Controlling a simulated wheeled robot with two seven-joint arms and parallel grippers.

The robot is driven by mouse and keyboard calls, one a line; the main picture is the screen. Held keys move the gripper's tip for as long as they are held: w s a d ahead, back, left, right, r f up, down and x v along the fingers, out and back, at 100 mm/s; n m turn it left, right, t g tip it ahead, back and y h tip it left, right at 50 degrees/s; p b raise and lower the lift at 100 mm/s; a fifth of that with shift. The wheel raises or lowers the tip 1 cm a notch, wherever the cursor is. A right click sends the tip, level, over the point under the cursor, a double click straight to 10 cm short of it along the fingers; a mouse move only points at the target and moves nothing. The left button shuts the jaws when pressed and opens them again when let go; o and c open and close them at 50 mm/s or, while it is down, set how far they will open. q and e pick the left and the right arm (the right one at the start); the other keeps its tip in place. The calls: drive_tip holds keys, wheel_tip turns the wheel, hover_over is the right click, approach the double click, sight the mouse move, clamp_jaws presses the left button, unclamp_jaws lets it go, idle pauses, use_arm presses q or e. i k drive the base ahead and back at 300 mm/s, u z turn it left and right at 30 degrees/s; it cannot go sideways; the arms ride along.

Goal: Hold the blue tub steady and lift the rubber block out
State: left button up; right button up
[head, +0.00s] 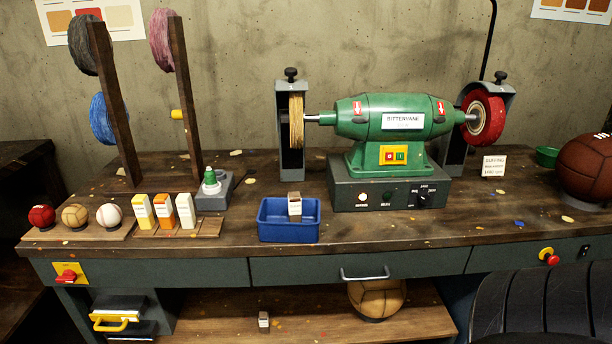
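The blue tub (289,233) is an open rectangular tub on the workbench, near its front edge and left of the middle. A small upright block, brown on top with a pale face (294,207), stands in the tub and sticks up above its rim. I take it to be the rubber block; its lower part is hidden by the tub's front wall. Neither of my grippers shows in the head view.
A green buffing machine (392,118) with a red wheel stands behind and right of the tub. Bench top (400,229) right of the tub is clear.

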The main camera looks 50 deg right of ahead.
sight(295, 198)
drive_tip(key=z, duration=0.9)
drive_tip(key=i, duration=0.95)
drive_tip(key=z, duration=1.05)
